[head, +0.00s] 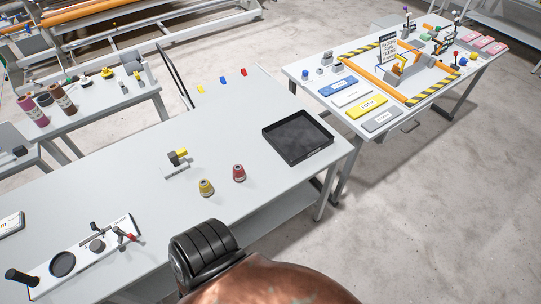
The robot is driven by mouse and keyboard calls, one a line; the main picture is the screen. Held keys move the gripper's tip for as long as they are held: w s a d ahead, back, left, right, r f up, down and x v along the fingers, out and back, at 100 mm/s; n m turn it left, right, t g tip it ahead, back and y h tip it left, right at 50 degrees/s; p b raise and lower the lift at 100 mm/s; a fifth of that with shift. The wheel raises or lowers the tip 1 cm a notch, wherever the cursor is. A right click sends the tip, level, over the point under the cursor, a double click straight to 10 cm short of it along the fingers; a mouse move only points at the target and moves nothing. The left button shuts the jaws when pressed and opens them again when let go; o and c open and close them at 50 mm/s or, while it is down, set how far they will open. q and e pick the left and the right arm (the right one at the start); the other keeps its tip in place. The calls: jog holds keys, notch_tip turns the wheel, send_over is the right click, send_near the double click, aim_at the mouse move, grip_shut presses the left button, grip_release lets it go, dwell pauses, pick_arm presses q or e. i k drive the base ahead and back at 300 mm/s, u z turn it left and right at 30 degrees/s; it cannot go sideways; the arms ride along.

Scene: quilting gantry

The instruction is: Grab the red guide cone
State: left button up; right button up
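The red guide cone (239,173) stands upright on the grey-white table (120,195), near its front edge. A yellow cone (206,188) stands to its left, a little nearer to me, with a small gap between them. Neither of my grippers shows in the head view, so nothing is seen touching the red cone.
A black tray (298,137) lies right of the cones and a small grey-and-yellow fixture (177,160) behind them. A white panel with knobs (85,252) is at the left. Clear table surrounds the cones. Another table (300,72) with a striped frame stands at the right.

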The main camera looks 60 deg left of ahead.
aim_at(239, 175)
jog(key=i, duration=0.5)
jog(key=u, duration=2.7)
